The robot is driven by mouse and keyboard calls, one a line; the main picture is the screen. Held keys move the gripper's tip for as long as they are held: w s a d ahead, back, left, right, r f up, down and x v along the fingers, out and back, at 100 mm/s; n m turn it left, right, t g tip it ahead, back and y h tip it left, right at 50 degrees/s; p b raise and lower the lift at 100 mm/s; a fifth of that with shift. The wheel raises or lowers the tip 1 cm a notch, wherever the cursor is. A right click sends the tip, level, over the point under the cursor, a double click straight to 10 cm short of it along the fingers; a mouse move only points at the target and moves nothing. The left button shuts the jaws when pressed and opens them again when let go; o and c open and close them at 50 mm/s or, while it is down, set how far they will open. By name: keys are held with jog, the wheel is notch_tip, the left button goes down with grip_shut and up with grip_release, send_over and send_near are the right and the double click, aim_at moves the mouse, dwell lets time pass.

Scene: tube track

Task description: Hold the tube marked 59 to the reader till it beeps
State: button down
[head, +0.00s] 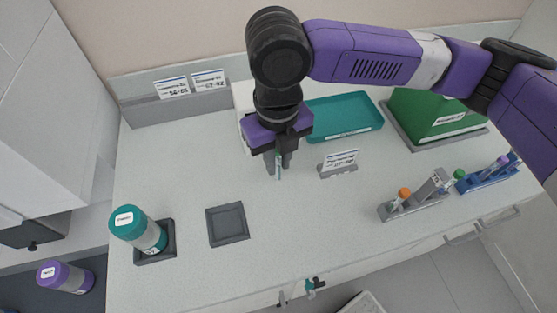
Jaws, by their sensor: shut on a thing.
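My gripper (279,172) is shut on a slim tube (279,160), held upright above the middle of the white bench. Only a narrow, greenish and pale part of the tube shows between the fingers; no number on it can be read. Other tubes stand in racks at the right: one with an orange cap (404,193), one with a green cap (458,175) and one with a purple cap (502,161). Their numbers cannot be read. I cannot tell which thing is the reader; a white box (242,97) behind my gripper is mostly hidden by my arm.
A dark square tray (227,224) lies empty at the front. A teal-topped canister (139,230) stands in a square base at the left. A small sign stand (340,163), grey rack (417,205), blue rack (488,177), teal tray (345,115) and green box (432,115) occupy the right.

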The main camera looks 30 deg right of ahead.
jog(key=w+f+b, duration=0.1)
jog(key=w+f, duration=0.1)
jog(key=w+d+f+b, duration=0.1)
jog(key=w+b, duration=0.1)
jog(key=shift+d+f, duration=0.15)
jog(key=shift+f, duration=0.2)
jog(key=shift+w+d+f, duration=0.15)
jog(key=shift+w, duration=0.3)
jog(key=shift+w+d+f, duration=0.15)
jog(key=shift+w, duration=0.25)
jog(key=s+a+r+p, duration=0.1)
jog(key=s+r+p, duration=0.3)
jog(key=r, duration=0.1)
jog(key=shift+s+a, duration=0.25)
jog(key=shift+s, duration=0.15)
